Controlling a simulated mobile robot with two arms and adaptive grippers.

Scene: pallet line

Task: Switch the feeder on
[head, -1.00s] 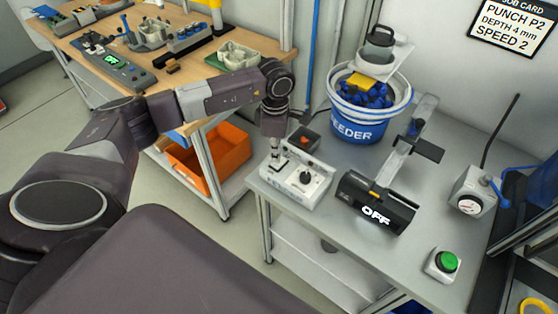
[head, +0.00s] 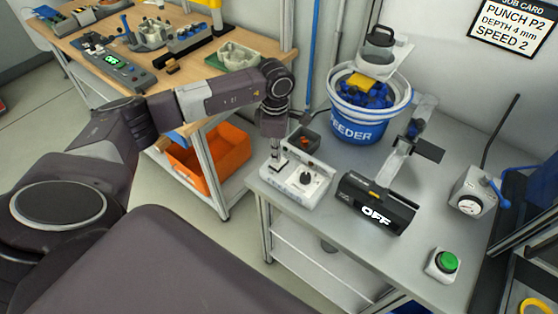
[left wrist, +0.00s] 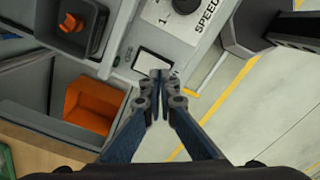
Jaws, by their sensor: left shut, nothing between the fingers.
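The blue-and-white feeder bowl (head: 357,132) stands at the back of the grey bench and holds blue parts. A light control box (head: 297,190) with a black knob (head: 306,178) sits at the bench's left edge. In the left wrist view, a white rocker-like switch plate (left wrist: 152,64) shows on this box beside the speed dial (left wrist: 184,6). My left gripper (head: 276,165) points down over the box's left part, shut and empty. Its fingertips (left wrist: 160,76) are at the plate's near edge; I cannot tell whether they touch it. My right gripper is not in view.
A black unit (head: 375,205) reading OFF stands right of the box. A small dark tray (head: 302,141) is close behind my left gripper. A green button (head: 443,263) and a gauge box (head: 472,192) are at the right. The front middle of the bench is clear.

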